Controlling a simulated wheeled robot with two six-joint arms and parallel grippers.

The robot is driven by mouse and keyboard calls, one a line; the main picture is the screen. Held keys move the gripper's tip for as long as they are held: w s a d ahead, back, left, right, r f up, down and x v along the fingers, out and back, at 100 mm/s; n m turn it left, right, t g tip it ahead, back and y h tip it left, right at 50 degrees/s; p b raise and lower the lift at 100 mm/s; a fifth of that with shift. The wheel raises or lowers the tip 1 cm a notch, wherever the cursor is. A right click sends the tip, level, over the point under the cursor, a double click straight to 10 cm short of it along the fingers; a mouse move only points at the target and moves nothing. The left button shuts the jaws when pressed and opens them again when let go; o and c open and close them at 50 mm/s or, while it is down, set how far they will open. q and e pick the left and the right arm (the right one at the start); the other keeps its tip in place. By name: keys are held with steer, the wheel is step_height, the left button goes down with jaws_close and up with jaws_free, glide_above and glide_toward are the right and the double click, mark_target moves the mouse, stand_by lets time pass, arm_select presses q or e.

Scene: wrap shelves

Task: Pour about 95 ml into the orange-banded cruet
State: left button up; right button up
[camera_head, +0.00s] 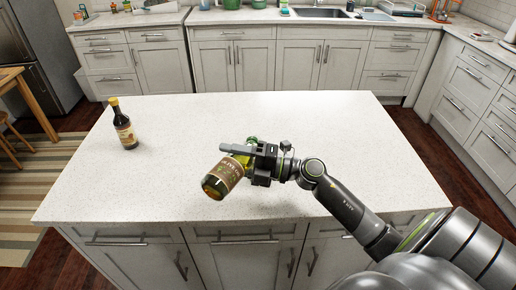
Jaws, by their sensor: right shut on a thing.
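My right gripper (255,160) is shut on a green-brown glass bottle (217,184) with a brown label, held over the front middle of the white island. The bottle is tilted, its base low towards the front left and its upper part towards the gripper. Its mouth is hidden by the gripper. A small green piece (252,139) shows just behind the gripper; I cannot tell what it belongs to. I see no orange-banded cruet; the gripper may hide it. My left gripper is not in view.
A dark bottle (124,125) with a yellow cap and a pale label stands upright at the left of the white island top (310,120). The rest of the top is clear. Cabinets and a sink (318,13) lie beyond, across the floor.

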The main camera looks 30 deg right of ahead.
steer(key=shift+r, duration=0.15)
stand_by(0.7)
steer(key=shift+f+b, duration=0.45)
steer(key=shift+f, duration=0.05)
steer(key=shift+s+a+r+n+g, duration=0.1)
steer(key=shift+r+n+g, duration=0.1)
steer(key=shift+n, duration=0.4)
steer(key=shift+r+n+g, duration=0.1)
steer(key=shift+n+g, duration=0.1)
steer(key=shift+n, duration=0.4)
steer(key=shift+n+h, duration=0.4)
steer(key=shift+n, duration=0.1)
steer(key=shift+r, duration=0.1)
steer(key=shift+r+n+g+p, duration=0.4)
steer(key=shift+r+n+p, duration=0.35)
steer(key=shift+p, duration=0.2)
steer(key=shift+r, duration=0.15)
steer(key=shift+h, duration=0.3)
